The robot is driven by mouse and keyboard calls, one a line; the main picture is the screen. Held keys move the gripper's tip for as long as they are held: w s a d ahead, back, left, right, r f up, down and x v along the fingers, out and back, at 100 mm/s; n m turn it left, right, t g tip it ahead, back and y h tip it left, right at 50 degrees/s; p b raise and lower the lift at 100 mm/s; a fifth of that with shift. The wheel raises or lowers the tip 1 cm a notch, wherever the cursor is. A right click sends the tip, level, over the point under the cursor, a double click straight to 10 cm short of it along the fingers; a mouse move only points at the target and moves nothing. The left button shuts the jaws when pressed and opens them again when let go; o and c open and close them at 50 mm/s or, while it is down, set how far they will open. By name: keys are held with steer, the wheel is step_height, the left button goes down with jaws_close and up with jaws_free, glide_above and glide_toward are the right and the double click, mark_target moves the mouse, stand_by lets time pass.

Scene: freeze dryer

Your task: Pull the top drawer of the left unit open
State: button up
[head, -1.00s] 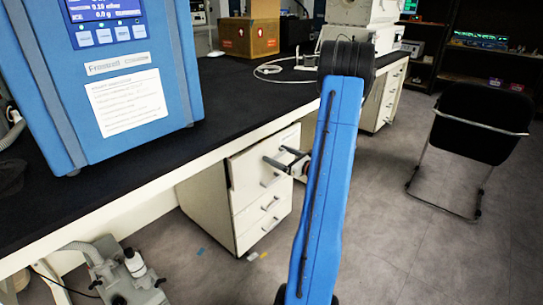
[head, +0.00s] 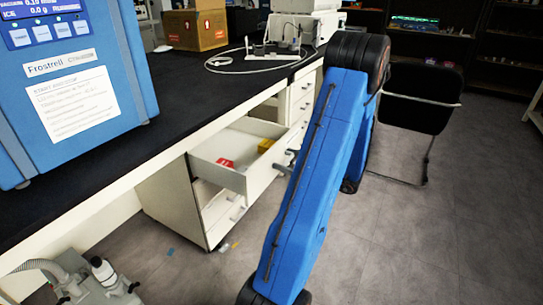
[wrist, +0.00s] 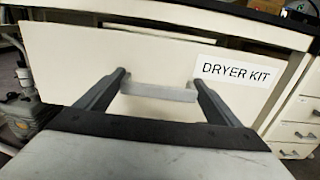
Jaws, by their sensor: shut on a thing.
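The top drawer (head: 243,150) of the left unit (head: 178,205) is pulled well out from under the bench. Its inside shows a red item (head: 226,164) and a yellow item (head: 266,145). In the wrist view its front (wrist: 60,62) carries a "DRYER KIT" label (wrist: 235,76) and a pale bar handle (wrist: 158,92). My gripper (wrist: 160,88) is shut on the handle, one finger at each end. In the head view my blue arm hides most of the gripper.
Lower drawers (head: 226,215) of the unit are shut. A blue freeze dryer (head: 75,90) stands on the black bench (head: 190,95). A black chair (head: 418,100) stands at the right. The grey floor (head: 420,240) in front is clear.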

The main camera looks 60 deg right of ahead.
steer(key=shift+s+d, duration=0.15)
steer(key=shift+s, duration=1.35)
steer(key=shift+s+d, duration=0.1)
steer(key=shift+s, duration=1.4)
steer(key=o, duration=1.4)
steer(key=shift+c, duration=0.2)
steer(key=shift+s, duration=0.1)
steer(key=s+d, duration=0.1)
steer(key=s, duration=1.6)
steer(key=shift+d, duration=0.2)
steer(key=shift+s, duration=0.15)
